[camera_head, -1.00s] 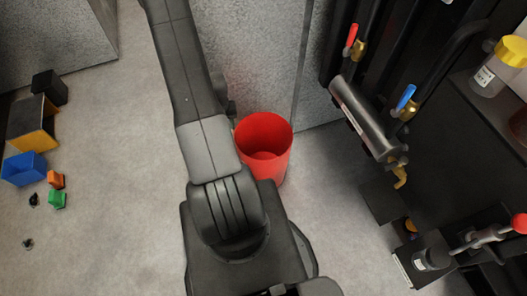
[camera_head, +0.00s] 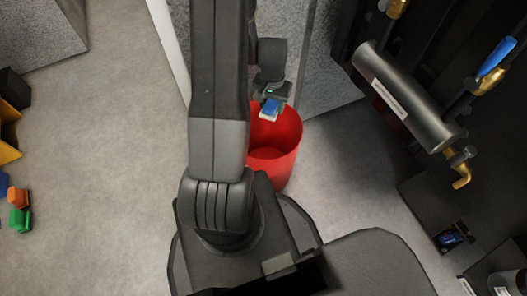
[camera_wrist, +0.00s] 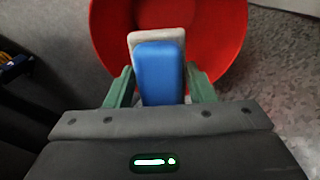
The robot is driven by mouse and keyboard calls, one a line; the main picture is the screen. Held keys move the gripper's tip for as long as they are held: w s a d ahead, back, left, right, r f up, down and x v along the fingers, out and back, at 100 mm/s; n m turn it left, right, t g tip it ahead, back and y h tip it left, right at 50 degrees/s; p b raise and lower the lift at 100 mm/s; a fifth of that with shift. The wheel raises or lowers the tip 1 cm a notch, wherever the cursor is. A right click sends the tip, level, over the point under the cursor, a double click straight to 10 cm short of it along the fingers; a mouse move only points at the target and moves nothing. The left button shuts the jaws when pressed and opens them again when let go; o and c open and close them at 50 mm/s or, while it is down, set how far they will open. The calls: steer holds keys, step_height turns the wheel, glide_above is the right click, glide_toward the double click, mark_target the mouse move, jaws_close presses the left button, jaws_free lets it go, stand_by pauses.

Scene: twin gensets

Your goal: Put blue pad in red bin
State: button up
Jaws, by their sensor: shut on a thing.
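The blue pad (camera_wrist: 160,72) has a pale backing and sits between the two green fingers of my gripper (camera_wrist: 160,92) in the wrist view. My gripper is shut on it. The red bin (camera_wrist: 215,50) lies behind the pad in that view, its open mouth facing the camera. In the head view my gripper (camera_head: 268,103) and the blue pad (camera_head: 270,109) appear over the far part of the mouth of the red bin (camera_head: 272,165). The height of the pad above the rim is hard to tell. The arm hides part of the bin's left side.
A metal cylinder (camera_head: 405,95) with brass fittings and dark machinery stand to the right. Orange (camera_head: 18,198) and green (camera_head: 20,220) blocks lie on the floor at far left. A grey speckled panel (camera_head: 330,75) stands behind the bin. The floor at left is mostly clear.

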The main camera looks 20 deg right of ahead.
step_height(320, 180, down, 6)
steer(key=b, duration=0.4)
steer(key=o, duration=1.1)
step_height(320, 180, up, 14)
steer(key=p, duration=0.4)
steer(key=shift+f, duration=0.1)
